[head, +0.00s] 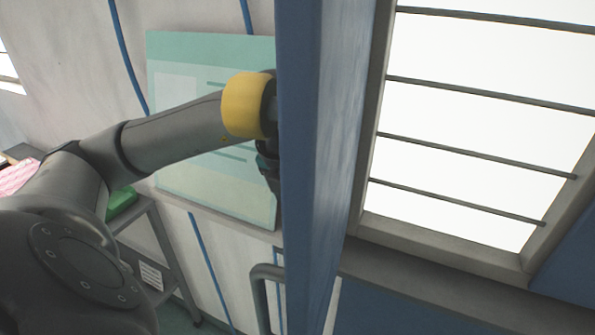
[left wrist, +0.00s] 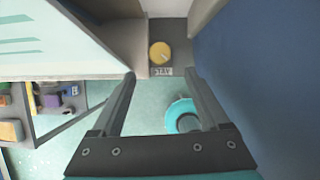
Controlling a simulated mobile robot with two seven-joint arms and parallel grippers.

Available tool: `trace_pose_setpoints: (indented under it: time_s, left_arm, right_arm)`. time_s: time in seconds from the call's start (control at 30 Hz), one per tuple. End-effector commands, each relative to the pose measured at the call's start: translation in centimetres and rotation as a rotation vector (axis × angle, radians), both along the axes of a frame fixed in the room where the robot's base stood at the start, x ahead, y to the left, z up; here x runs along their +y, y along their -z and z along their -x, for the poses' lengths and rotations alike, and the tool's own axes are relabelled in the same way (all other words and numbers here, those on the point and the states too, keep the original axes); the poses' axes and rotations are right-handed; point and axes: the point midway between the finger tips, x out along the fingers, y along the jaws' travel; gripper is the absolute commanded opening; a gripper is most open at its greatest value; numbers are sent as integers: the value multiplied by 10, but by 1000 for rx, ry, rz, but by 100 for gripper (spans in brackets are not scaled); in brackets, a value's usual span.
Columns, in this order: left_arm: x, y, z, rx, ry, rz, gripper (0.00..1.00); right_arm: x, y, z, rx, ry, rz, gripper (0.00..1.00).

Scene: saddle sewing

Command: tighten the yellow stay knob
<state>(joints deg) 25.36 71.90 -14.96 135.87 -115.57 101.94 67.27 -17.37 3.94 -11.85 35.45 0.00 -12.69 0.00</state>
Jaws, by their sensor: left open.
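The yellow stay knob (left wrist: 160,52) shows in the left wrist view as a round disc with a light line across it. It is on a grey plate, with a label reading STAY (left wrist: 162,71) below it. My left gripper (left wrist: 161,74) is open and points towards the knob. Nothing is between its fingers, and the knob appears beyond the fingertips, apart from them. In the head view my left arm reaches behind the edge of a blue panel, which hides the knob and most of the gripper. My right gripper is in neither view.
The tall blue panel (head: 318,170) stands close to my left wrist. A pale green board (head: 180,55) is on the wall behind the arm. A barred window (head: 480,120) is at right. A rack with coloured items (left wrist: 50,105) and a teal round object (left wrist: 181,112) are below.

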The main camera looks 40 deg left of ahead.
Motion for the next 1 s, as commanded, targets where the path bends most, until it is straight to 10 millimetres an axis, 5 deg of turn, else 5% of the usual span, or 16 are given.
trace_pose_setpoints:
  time_s: [0.2,0.4,0.8,1.0]
  left_arm:
    - [6,43,-16,5,-1,3,78]
    - [10,64,-25,1,-1,2,78]
    - [11,71,-28,1,1,1,78]
    - [11,70,-27,1,0,1,56]
  right_arm:
    - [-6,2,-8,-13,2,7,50]
    - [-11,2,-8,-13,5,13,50]
    - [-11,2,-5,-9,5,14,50]
    - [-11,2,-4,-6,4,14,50]
